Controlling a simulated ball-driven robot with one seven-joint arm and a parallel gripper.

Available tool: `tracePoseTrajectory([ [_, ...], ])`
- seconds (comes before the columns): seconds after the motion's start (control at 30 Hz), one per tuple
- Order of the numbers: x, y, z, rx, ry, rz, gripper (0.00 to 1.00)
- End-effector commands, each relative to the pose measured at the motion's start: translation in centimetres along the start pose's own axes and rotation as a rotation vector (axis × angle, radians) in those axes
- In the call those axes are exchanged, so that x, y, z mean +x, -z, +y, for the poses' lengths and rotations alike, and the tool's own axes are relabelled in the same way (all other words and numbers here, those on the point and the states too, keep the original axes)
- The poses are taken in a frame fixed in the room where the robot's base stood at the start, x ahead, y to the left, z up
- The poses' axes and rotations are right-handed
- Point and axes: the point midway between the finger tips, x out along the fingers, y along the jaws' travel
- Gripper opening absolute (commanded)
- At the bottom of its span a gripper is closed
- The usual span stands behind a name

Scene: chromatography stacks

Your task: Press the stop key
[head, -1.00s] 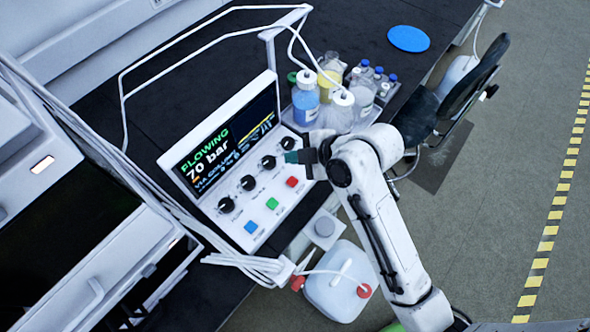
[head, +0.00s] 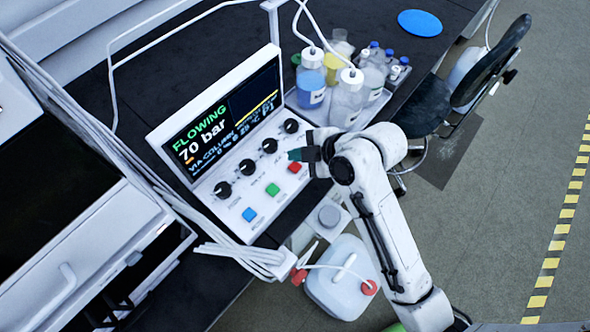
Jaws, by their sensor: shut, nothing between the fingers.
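The control panel (head: 222,196) stands on the dark bench, with a blue key (head: 249,214), a green key (head: 272,189) and a red key (head: 294,167) in a row along its front. The small labels by the keys are too blurred to read, so I cannot confirm which is the stop key. My gripper (head: 295,154) is shut and empty, its dark green tips just above the red key in the picture. I cannot tell its height over the panel. The screen (head: 225,120) reads "FLOWING" and "70 bar".
Several black knobs (head: 270,146) line the panel behind the keys. Bottles with tubing (head: 347,98) stand in a tray to the right. A white jug (head: 342,276) is below the bench edge. A chair (head: 480,80) stands on the right.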

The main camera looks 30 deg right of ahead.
Motion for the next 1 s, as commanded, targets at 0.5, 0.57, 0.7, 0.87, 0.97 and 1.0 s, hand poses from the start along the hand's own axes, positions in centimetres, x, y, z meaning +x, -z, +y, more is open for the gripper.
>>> tracePoseTrajectory([
  [0.5,1.49,-1.05,-1.1,0.0,0.001,0.0,0.0],
  [0.57,1.49,-1.05,-1.1,0.0,0.001,0.0,0.0],
  [0.7,1.48,-1.05,-1.09,0.0,0.001,0.0,0.0],
  [0.87,1.48,-1.04,-1.09,0.0,0.001,0.0,0.0],
  [0.97,1.48,-1.04,-1.08,0.0,0.001,0.0,0.0],
  [1.0,1.48,-1.04,-1.08,0.0,0.001,0.0,0.0],
])
